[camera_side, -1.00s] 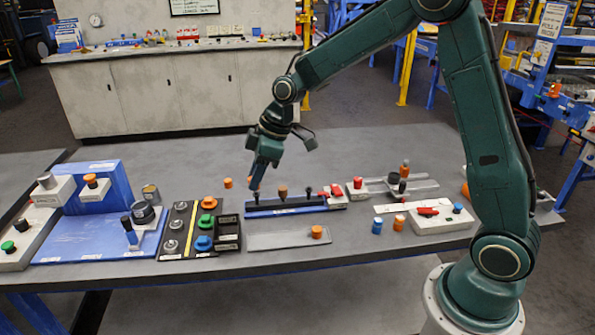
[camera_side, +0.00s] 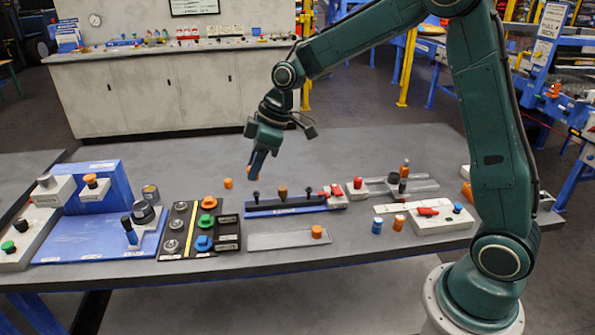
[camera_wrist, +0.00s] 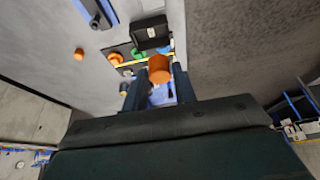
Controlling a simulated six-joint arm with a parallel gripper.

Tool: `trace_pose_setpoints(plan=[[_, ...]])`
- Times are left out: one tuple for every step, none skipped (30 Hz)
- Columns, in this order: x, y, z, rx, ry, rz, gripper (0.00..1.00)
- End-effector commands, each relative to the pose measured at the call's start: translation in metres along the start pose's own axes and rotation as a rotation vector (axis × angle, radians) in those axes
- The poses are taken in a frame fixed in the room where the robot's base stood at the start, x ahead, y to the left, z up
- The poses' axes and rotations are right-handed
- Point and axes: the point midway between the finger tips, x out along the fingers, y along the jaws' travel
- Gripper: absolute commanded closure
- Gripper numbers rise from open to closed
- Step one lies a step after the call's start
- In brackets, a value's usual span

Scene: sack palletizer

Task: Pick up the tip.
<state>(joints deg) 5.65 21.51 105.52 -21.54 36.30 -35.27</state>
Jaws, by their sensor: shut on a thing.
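My gripper (camera_side: 257,165) is in the air above the left end of a low blue rack (camera_side: 262,213). It is shut on an orange tip (camera_side: 256,167). In the wrist view the orange tip (camera_wrist: 159,68) shows as a short cylinder between my fingers. The rack has dark posts; the left post (camera_side: 255,196) is bare under my gripper, and the middle one carries an orange-brown piece (camera_side: 282,190). The right post (camera_side: 308,191) is dark.
A loose orange cylinder (camera_side: 228,183) stands behind the rack. A grey tray (camera_side: 275,241) with an orange piece lies in front. A black panel of coloured knobs (camera_side: 200,230) is to the left; a white box with a red lever (camera_side: 430,215) is to the right. The back of the table is clear.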

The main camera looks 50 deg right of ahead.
Motion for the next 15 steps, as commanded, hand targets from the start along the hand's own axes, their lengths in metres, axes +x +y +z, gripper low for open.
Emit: trace_pose_setpoints(plan=[[-0.001, 0.000, -0.001, 0.000, 0.001, 0.001, 0.94], [-0.002, 0.000, -0.001, -0.001, 0.001, 0.001, 0.94], [-0.003, 0.000, -0.002, -0.001, 0.001, 0.001, 0.94], [-0.004, 0.000, -0.002, -0.001, 0.002, 0.001, 0.94], [-0.005, 0.000, -0.003, -0.001, 0.002, 0.002, 0.94], [-0.007, 0.001, -0.003, -0.001, 0.002, 0.002, 0.94], [-0.008, 0.001, -0.004, -0.001, 0.003, 0.002, 0.94], [-0.009, 0.001, -0.004, -0.001, 0.003, 0.002, 0.94], [-0.011, 0.001, -0.005, -0.001, 0.002, 0.002, 0.94], [-0.012, 0.001, -0.005, 0.000, 0.002, 0.002, 0.94], [-0.013, 0.001, -0.006, 0.000, 0.002, 0.002, 0.94], [-0.015, 0.000, -0.006, 0.000, 0.001, 0.001, 0.94], [-0.016, 0.000, -0.007, 0.000, 0.001, 0.001, 0.94], [-0.017, 0.000, -0.007, 0.000, 0.002, 0.002, 0.94], [-0.018, 0.000, -0.008, 0.000, 0.002, 0.002, 0.94]])
